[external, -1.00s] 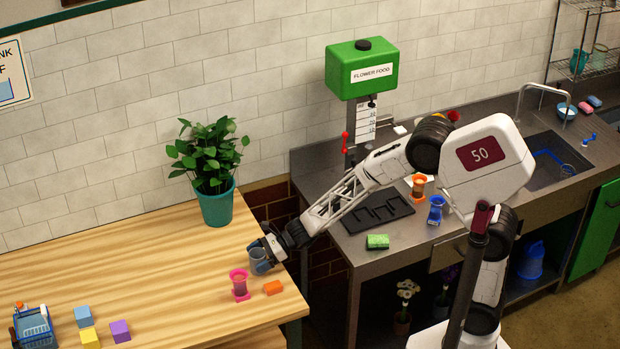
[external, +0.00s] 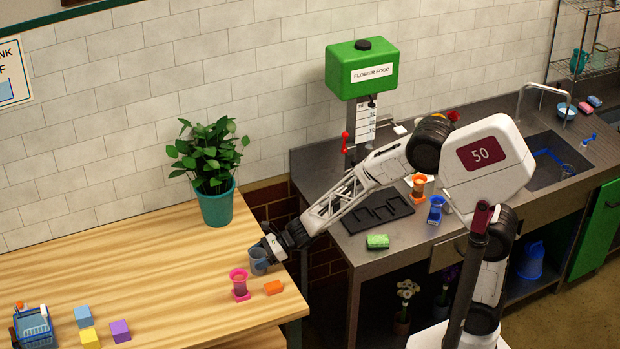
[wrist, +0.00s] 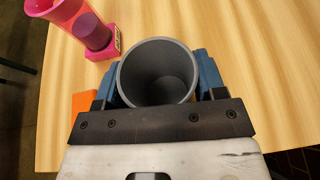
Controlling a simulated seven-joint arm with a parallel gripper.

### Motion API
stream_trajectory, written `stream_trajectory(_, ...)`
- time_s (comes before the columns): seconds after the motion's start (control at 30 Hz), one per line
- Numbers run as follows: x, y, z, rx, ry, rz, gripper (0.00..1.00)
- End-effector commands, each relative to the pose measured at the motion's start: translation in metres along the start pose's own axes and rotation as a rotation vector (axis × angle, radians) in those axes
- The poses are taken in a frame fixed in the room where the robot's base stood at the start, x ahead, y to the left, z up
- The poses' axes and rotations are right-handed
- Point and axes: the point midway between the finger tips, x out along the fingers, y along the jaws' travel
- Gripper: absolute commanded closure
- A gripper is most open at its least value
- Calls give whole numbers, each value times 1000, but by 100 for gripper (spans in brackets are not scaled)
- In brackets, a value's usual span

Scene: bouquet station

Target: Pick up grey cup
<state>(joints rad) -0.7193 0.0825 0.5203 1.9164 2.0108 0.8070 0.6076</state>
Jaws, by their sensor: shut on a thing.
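The grey cup (external: 259,262) is at the right end of the wooden table, upright. In the wrist view the cup (wrist: 158,72) shows its open, empty inside between the two blue fingers. My gripper (external: 262,255) is shut on the cup, with one finger on each side of it; the wrist view also shows the gripper (wrist: 155,85). I cannot tell whether the cup's base touches the table.
A pink vase (external: 239,284) on a pink base and an orange block (external: 273,287) are close to the cup. A potted plant (external: 216,206) stands behind. Coloured blocks (external: 90,337) and a blue basket (external: 34,327) are at the left. The table's middle (external: 150,265) is clear.

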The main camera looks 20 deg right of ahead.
Motion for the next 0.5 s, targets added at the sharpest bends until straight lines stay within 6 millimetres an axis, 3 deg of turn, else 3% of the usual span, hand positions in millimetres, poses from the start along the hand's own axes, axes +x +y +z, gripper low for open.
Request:
stream_trajectory(0.27, -3, 0, 8, -2, -2, 0, 63)
stream_trajectory(0.5, -13, 0, 31, -2, -2, -1, 63)
